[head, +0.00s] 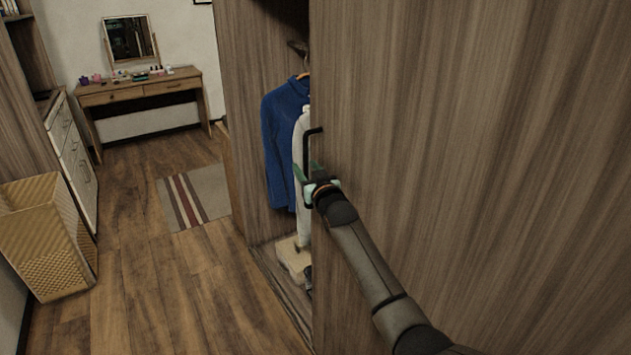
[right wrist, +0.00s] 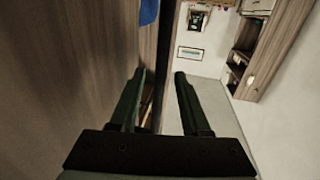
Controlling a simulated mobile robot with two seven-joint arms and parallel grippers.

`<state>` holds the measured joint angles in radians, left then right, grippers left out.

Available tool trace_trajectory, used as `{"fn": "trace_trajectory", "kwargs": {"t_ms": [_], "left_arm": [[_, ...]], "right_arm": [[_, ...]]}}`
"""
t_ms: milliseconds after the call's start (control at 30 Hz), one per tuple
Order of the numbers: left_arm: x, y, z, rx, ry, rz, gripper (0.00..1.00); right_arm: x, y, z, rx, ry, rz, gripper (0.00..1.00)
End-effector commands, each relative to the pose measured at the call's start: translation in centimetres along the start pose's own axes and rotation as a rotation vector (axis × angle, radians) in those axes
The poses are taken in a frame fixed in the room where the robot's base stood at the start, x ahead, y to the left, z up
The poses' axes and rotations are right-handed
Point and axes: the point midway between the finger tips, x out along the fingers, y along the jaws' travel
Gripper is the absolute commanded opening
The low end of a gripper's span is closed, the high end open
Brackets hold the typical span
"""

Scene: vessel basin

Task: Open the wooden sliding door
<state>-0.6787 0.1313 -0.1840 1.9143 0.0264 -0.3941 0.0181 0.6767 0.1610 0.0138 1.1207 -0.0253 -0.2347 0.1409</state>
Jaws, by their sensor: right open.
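The wooden sliding door (head: 460,130) fills the right side of the head view. The wardrobe stands partly open left of the door's edge, with a blue garment (head: 284,140) and a white garment (head: 301,170) hanging inside. A black bar handle (head: 307,147) is at the door's left edge. My right gripper (head: 311,180) is at the lower part of this handle. In the right wrist view, its two fingers are apart, and the dark handle bar (right wrist: 168,60) runs up between them. Whether either finger touches the bar cannot be told. My left gripper is not in view.
A woven basket (head: 48,240) and a white drawer cabinet (head: 75,160) stand on the left. A dressing table (head: 140,90) with a mirror is at the back. A striped rug (head: 195,197) lies on the wooden floor (head: 165,275), which is otherwise clear.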

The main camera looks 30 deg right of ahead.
Motion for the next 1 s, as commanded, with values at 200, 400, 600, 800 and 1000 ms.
{"fn": "trace_trajectory", "kwargs": {"t_ms": [200,400,600,800,1000], "left_arm": [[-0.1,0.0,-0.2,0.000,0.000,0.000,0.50],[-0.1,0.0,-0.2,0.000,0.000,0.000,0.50],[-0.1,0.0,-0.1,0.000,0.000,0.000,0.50],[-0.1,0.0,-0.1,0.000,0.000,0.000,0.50],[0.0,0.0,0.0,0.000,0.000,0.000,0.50]], "right_arm": [[-2.5,0.0,0.1,0.001,-0.001,0.000,0.47],[-5.4,0.0,0.1,0.000,-0.001,-0.001,0.47],[-8.4,0.0,0.1,0.001,0.000,0.000,0.47],[-10.8,0.0,0.1,0.001,0.000,0.000,0.47],[-11.8,0.0,0.0,0.001,0.000,0.000,0.47]]}}
